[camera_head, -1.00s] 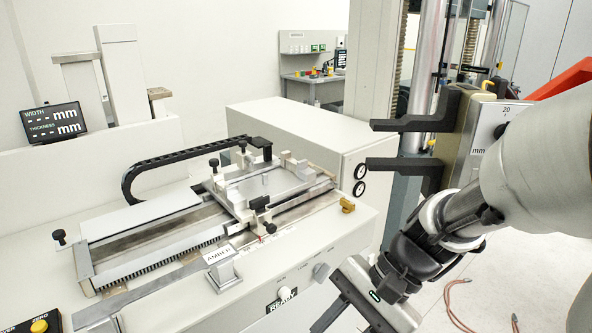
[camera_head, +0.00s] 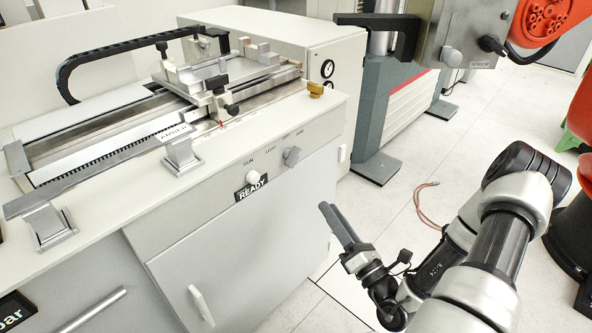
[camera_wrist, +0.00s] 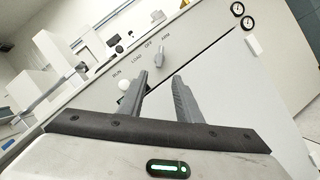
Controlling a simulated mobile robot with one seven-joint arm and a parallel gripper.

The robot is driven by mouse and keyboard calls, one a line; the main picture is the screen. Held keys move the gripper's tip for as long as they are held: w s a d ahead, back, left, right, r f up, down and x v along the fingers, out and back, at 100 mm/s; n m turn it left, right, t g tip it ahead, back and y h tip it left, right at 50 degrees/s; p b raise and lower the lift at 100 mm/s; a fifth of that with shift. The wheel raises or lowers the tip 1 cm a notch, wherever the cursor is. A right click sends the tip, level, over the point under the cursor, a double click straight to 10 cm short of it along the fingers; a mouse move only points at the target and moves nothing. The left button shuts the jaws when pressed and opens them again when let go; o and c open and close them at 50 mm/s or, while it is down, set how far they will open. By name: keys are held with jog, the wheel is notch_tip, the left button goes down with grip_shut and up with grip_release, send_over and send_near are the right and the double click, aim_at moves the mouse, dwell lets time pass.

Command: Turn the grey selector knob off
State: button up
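The grey selector knob (camera_head: 291,155) is on the front panel of the light cabinet, below the printed labels LOAD, OFF and ARM. It also shows in the wrist view (camera_wrist: 160,57), just beyond and between my fingertips. I cannot tell for sure which label it points to. My gripper (camera_head: 335,213) is in front of the cabinet, below and to the right of the knob in the head view, and apart from it. In the wrist view my gripper (camera_wrist: 161,80) has its two fingers spread with nothing between them.
A white knob (camera_head: 253,178) sits left of the grey one, under RUN, above a READY sign (camera_head: 251,187). A cabinet door handle (camera_head: 201,305) sticks out lower down. A reddish cable (camera_head: 425,205) lies on the open floor.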

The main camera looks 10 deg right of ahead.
aim_at(296, 161)
jog(key=b+x, duration=0.1)
jog(key=x, duration=1.6)
jog(key=shift+w+a+b, duration=0.1)
jog(key=shift+w+b, duration=0.05)
jog(key=shift+b, duration=0.2)
grip_shut()
